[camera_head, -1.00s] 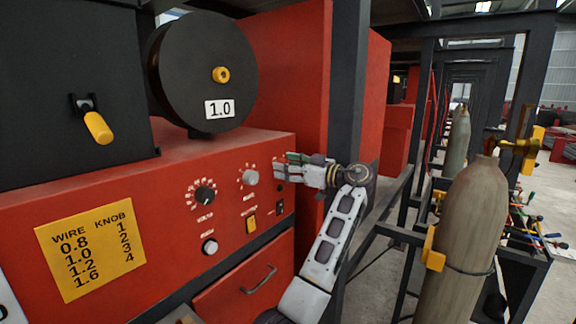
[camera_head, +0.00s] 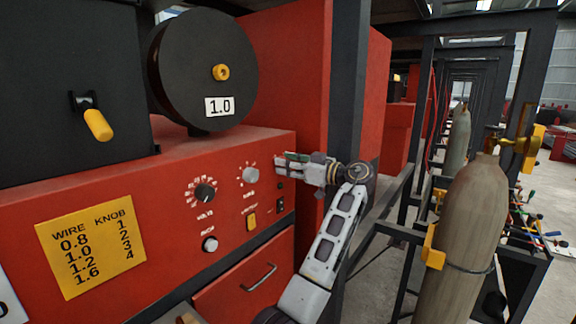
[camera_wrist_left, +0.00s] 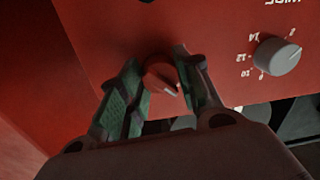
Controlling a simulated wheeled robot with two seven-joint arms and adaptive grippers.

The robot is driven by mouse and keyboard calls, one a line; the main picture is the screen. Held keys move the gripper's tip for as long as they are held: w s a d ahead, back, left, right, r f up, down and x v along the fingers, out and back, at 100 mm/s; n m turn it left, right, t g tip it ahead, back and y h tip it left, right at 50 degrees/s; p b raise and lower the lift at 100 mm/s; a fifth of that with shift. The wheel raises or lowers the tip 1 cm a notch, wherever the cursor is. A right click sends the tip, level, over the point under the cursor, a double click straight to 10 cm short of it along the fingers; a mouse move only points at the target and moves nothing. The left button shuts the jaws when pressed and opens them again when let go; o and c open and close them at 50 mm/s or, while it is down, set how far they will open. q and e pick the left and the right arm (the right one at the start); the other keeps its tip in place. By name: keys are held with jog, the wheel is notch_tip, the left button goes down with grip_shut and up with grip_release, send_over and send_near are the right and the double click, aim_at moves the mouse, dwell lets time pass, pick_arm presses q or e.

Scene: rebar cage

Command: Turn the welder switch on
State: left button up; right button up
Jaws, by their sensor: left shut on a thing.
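The red welder (camera_head: 60,205) has a front panel of knobs and switches. A red rotary knob (camera_wrist_left: 161,78) with a pale pointer mark sits between my left gripper's fingers in the left wrist view. My left gripper (camera_head: 282,160) is at the upper right of the panel in the head view and is shut on that knob, which it hides there. Below the gripper are a small black switch (camera_head: 280,204) and, to its left, a yellow switch (camera_head: 252,221). I cannot read their labels. My right gripper is not in view.
A grey knob (camera_head: 250,174) sits just left of my left gripper, with a black dial knob (camera_head: 205,193) farther left. A dark steel post (camera_head: 347,90) stands close behind my left forearm. A gas cylinder (camera_head: 466,230) stands at the right.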

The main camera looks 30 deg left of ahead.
pick_arm(q)
jog(key=m+b, duration=0.1)
jog(key=m, duration=0.7)
jog(key=shift+m+y, duration=0.3)
jog(key=m+p, duration=0.1)
jog(key=m, duration=0.3)
jog(key=shift+r+t, duration=0.1)
jog(key=shift+t, duration=0.2)
jog(key=m+p, duration=0.2)
jog(key=m, duration=0.3)
jog(key=shift+t+p, duration=0.3)
jog(key=shift+p, duration=0.05)
jog(key=shift+m, duration=0.3)
jog(key=o, duration=1)
jog(key=shift+f, duration=0.2)
jog(key=shift+o, duration=0.2)
jog(key=shift+d, duration=0.15)
